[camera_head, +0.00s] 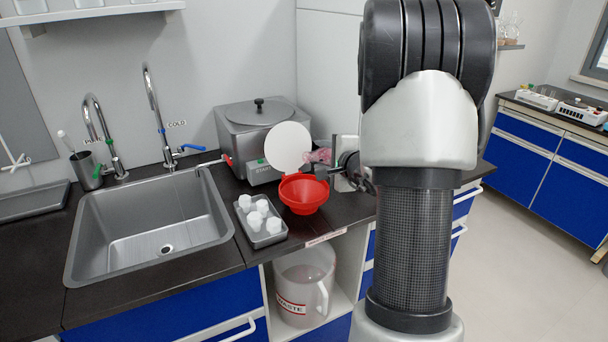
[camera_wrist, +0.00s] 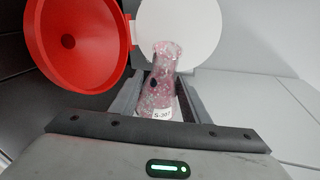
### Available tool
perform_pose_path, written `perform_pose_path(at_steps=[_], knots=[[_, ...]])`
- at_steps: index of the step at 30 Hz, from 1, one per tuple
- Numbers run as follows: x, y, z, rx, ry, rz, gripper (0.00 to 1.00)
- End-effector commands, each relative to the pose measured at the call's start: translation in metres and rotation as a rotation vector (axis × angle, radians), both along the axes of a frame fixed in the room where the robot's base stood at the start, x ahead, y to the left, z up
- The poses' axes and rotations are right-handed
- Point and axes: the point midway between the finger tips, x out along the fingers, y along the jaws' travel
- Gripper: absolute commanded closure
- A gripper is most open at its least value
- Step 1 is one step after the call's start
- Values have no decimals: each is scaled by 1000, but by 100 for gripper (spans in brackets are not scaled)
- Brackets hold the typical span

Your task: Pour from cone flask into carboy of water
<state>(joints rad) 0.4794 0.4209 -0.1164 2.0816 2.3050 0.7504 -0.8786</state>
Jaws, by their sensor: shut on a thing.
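The cone flask (camera_wrist: 158,92) is clear with pink, speckled contents and an "S-30" type label, partly hidden. My gripper (camera_wrist: 158,100) is shut on its body. In the head view the flask (camera_head: 319,156) is small and looks tilted, neck to the left, above and behind the red funnel (camera_head: 303,193); any flow from it cannot be made out. The funnel, with a raised white lid (camera_head: 288,147), is set in the counter. Below it, in an open cabinet bay, stands a translucent jug (camera_head: 304,286) labelled "WASTE", the only carboy-like vessel visible.
A grey tray (camera_head: 262,229) with several white caps lies left of the funnel. A steel bath with a lid (camera_head: 258,118) stands behind. The sink (camera_head: 150,230) with two taps is at left. My arm hides the counter's right part.

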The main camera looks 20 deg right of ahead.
Motion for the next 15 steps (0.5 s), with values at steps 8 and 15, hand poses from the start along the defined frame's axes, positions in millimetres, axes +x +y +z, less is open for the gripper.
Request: perform_pose_path(at_steps=[8,15], knots=[[0,2,1,241,73,1,85],[-2,6,8,420,127,0,85]])
